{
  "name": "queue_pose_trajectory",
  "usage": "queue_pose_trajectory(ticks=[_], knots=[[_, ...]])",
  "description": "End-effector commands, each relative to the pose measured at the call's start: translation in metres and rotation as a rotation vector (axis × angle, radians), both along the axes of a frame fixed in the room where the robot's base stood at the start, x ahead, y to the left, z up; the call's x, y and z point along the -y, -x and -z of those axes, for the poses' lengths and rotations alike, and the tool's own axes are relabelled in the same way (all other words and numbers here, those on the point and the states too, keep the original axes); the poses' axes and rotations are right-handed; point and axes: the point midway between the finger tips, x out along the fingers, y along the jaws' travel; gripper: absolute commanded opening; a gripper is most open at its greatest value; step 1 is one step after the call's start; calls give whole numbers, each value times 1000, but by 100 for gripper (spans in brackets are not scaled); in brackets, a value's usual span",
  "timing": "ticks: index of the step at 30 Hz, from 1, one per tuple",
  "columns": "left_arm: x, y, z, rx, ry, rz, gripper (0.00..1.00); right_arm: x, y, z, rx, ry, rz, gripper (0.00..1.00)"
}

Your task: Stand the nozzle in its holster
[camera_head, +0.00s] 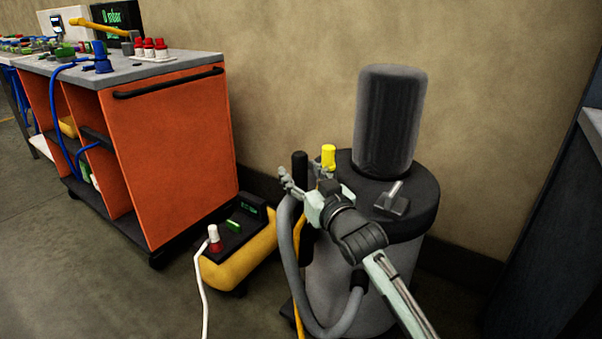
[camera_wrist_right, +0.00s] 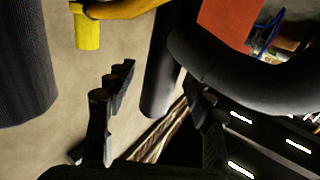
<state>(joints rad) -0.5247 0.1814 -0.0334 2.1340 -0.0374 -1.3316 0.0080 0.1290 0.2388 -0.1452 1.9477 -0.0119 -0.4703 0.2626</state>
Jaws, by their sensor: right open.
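A dark upright tube, which looks like the nozzle (camera_head: 300,165), stands at the left side of the grey drum machine, by the top of its grey hose (camera_head: 285,230). The nozzle also shows in the right wrist view (camera_wrist_right: 160,75), beyond the fingers, its free end near the gap between them. My right gripper (camera_head: 289,184) is open and empty, just in front of the nozzle. Whether a finger touches it I cannot tell. I cannot make out the holster; the nozzle's lower end is hidden behind my gripper. My left gripper is not in view.
The grey drum machine (camera_head: 427,204) carries a tall dark cylinder (camera_head: 390,120). A yellow-capped fitting (camera_head: 328,155) stands close right of the nozzle. A yellow compressor (camera_head: 243,260) sits on the floor at left, before an orange cart (camera_head: 170,150). The wall is close behind.

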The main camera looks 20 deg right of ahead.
Motion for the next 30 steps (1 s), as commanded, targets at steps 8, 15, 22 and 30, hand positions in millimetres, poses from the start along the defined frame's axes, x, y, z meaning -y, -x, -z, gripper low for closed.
queue_pose_trajectory(ticks=[8, 15, 22, 30], knots=[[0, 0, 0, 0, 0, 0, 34, 2, 12, 3, -4, 0, 0, 53], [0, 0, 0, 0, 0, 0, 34, 7, 61, 2, -4, 0, 0, 53], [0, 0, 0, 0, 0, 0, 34, 12, 103, 2, -4, 0, 0, 53], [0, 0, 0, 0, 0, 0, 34, 13, 120, 1, 0, 0, 0, 53]])
